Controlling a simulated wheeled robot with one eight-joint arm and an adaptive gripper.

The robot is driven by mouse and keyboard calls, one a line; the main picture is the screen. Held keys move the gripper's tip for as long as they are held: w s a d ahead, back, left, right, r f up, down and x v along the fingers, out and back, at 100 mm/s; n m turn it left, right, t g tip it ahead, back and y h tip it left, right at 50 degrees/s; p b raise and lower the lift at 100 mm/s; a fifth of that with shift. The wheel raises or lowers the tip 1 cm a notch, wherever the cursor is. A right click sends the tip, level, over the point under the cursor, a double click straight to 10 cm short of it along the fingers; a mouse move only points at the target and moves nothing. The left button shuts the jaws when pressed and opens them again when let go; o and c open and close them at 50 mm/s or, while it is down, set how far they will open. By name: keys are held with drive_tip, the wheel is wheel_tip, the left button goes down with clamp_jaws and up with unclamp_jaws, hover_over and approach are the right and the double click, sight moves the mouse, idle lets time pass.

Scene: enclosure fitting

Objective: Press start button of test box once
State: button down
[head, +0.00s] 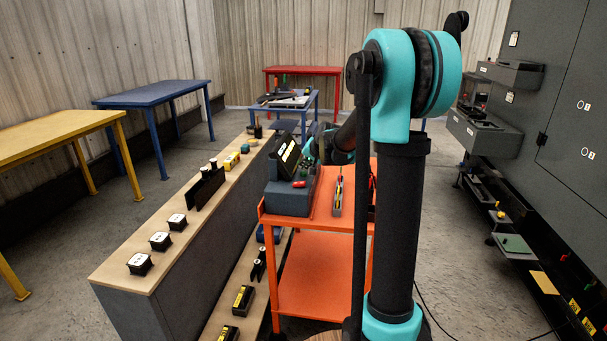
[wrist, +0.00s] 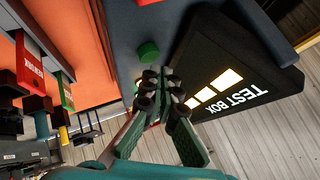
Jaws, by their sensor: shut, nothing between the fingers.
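The test box (head: 290,199) is a dark grey case on the top shelf of the orange cart. Its black raised panel (head: 284,156) carries lit yellow-white windows. In the wrist view the panel (wrist: 235,90) shows the words TEST BOX. A round green button (wrist: 148,52) stands out from the grey face; I cannot read any label on it. A red part (head: 299,184) shows on the box in the head view. My gripper (wrist: 165,75) is shut and empty, with its tips close to the green button; contact cannot be told. A green patch shows partly hidden behind the fingers.
Tools with red and yellow parts (head: 338,190) lie on the orange cart (head: 319,228) beside the box. A long wooden-topped bench (head: 130,247) with several black-and-white sockets stands to the left. A tall grey cabinet (head: 550,110) is at the right. Open floor lies around.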

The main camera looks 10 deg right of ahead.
sight(305, 173)
drive_tip(key=shift+r, duration=0.25)
drive_tip(key=shift+r, duration=2.45)
drive_tip(key=s+d+f+n+g+h, duration=0.1)
drive_tip(key=s+f, duration=0.5)
drive_tip(key=s, duration=0.7)
drive_tip(key=s+d+f+n+g+h, duration=0.1)
drive_tip(key=s+f, duration=0.6)
drive_tip(key=s, duration=0.7)
drive_tip(key=s+d+f+n+g, duration=0.1)
drive_tip(key=s+f, duration=0.5)
drive_tip(key=s, duration=0.8)
drive_tip(key=shift+d+f+n+g+h, duration=0.4)
drive_tip(key=shift+n+g, duration=0.4)
drive_tip(key=shift+n, duration=0.4)
